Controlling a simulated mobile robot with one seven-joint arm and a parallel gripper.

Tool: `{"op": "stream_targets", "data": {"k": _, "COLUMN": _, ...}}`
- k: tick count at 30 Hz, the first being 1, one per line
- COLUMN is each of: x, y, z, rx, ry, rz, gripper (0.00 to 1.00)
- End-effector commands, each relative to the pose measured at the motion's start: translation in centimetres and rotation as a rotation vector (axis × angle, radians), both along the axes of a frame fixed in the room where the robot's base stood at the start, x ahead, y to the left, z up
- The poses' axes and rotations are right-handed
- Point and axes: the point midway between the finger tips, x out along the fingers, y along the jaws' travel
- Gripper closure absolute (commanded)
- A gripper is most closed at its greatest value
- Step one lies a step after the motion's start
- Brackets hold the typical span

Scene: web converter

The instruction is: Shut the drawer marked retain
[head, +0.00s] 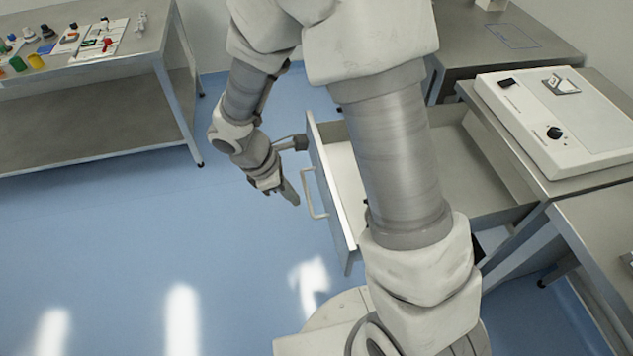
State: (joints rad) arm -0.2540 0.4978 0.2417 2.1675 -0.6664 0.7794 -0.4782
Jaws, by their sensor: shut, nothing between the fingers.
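A drawer (338,207) stands pulled out from under the steel bench on the right, its front panel facing left. A light bar handle (309,194) is on that front. My arm crosses in front of the drawer and hides part of its inside. What I see of the inside looks empty. No marking can be read on the drawer from here. My gripper (291,195) is shut and empty, pointing down just left of the drawer front, close to the upper part of the handle. I cannot tell whether it touches the handle.
A white device with knobs (560,115) sits on the right bench above the drawer. A steel table (100,55) with small coloured items stands at the upper left. Another bench (490,45) is at the back right. The blue floor left of the drawer is clear.

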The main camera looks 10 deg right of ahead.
Motion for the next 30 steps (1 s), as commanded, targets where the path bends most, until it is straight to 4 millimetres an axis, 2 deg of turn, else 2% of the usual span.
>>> {"op": "stream_targets", "data": {"k": 1, "x": -0.1, "y": 0.3, "z": -0.7, "rx": -0.004, "ry": 0.018, "rz": 0.026, "gripper": 1.0}}
{"op": "stream_targets", "data": {"k": 5, "x": -0.2, "y": 0.6, "z": -1.7, "rx": -0.008, "ry": 0.036, "rz": 0.06, "gripper": 1.0}}
{"op": "stream_targets", "data": {"k": 11, "x": -0.2, "y": -0.1, "z": -3.7, "rx": -0.01, "ry": 0.04, "rz": 0.063, "gripper": 1.0}}
{"op": "stream_targets", "data": {"k": 23, "x": -0.3, "y": -3.3, "z": -11.5, "rx": -0.011, "ry": 0.041, "rz": 0.06, "gripper": 1.0}}
{"op": "stream_targets", "data": {"k": 24, "x": -0.2, "y": -4.1, "z": -10.9, "rx": -0.009, "ry": 0.037, "rz": 0.057, "gripper": 1.0}}
{"op": "stream_targets", "data": {"k": 30, "x": -0.2, "y": -6.4, "z": -10.9, "rx": -0.008, "ry": 0.036, "rz": 0.059, "gripper": 1.0}}
